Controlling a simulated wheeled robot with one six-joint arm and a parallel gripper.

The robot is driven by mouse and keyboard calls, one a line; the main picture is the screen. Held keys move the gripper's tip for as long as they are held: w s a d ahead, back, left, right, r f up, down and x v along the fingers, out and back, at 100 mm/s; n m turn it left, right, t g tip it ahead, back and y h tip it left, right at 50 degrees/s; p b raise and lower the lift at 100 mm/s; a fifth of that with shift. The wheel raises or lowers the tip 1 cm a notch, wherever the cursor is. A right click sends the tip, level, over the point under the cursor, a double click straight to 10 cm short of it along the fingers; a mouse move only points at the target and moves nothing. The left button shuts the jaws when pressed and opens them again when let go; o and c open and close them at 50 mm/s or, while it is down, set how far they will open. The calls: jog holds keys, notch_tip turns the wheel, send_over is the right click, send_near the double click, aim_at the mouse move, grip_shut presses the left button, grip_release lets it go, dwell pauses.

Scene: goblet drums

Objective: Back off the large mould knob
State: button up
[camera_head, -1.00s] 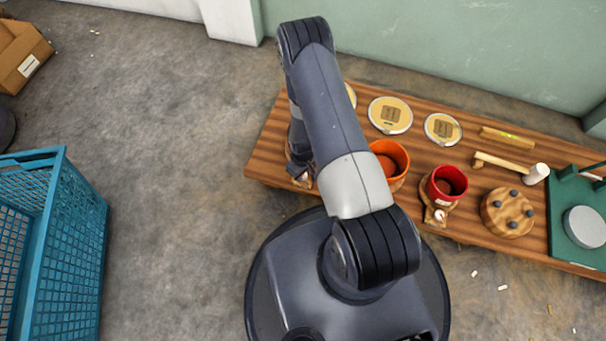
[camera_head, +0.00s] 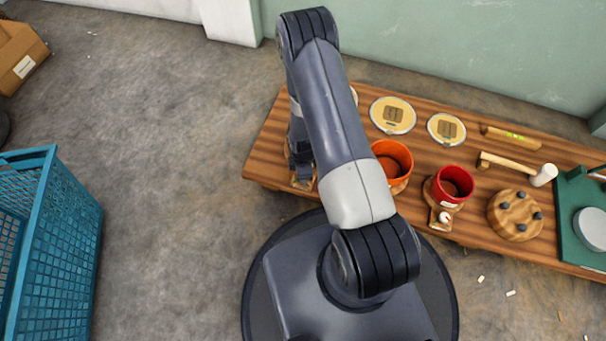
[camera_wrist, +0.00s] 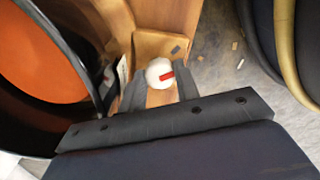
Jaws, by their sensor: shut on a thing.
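The large mould knob (camera_wrist: 158,73) is white and round with a red mark, on a wooden block in the wrist view. My gripper (camera_wrist: 160,84) is shut on it, one dark finger on each side. A large mould (camera_wrist: 42,65) with an orange inside and a dark rim stands just left of the knob in the wrist view.
The wooden bench (camera_head: 268,150) also holds an orange mould (camera_head: 395,178), a red mould (camera_head: 453,185) with its own knob (camera_head: 445,217), round discs, a mallet (camera_head: 520,167) and a wooden disc with pegs (camera_head: 514,215). A blue crate (camera_head: 70,240) stands on the floor at left.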

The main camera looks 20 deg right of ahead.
jog(key=shift+w+n, duration=0.1)
jog(key=shift+n, duration=1)
jog(key=o, duration=1)
jog(key=shift+a, duration=0.1)
jog(key=shift+c, duration=0.2)
notch_tip(320, 180, up, 11)
jog(key=p, duration=0.3)
jog(key=shift+p, duration=0.3)
jog(key=shift+f, duration=0.15)
notch_tip(320, 180, down, 11)
jog(key=b, duration=0.4)
